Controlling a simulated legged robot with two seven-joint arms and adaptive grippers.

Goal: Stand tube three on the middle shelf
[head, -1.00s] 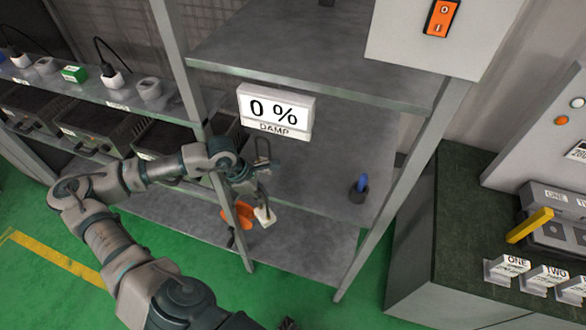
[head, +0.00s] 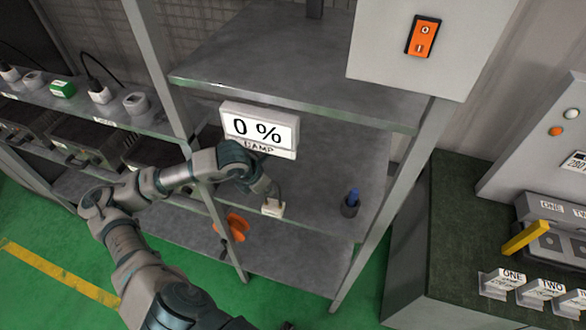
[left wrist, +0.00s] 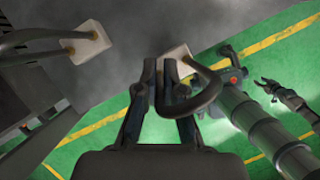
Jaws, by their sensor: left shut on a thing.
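My left gripper (head: 266,188) is at the front of the middle shelf (head: 315,208). It is shut on a tube, a dark bent loop (left wrist: 200,92) with a white block (head: 272,208) at its end. In the left wrist view the white block (left wrist: 178,62) shows beyond the fingertips (left wrist: 165,72). I cannot read a number on it, nor tell whether the block touches the shelf. Another dark loop with a white end (left wrist: 85,40) shows to the left in that view. A small gripper-like shape (left wrist: 268,87), perhaps my right one, is at the right; its jaws are unclear.
A white "0 % DAMP" sign (head: 259,129) hangs above the middle shelf and hides part of it. A dark cup with a blue item (head: 352,203) stands to the right. Shelf uprights flank the opening. White labelled holders (head: 502,283) stand on the right bench.

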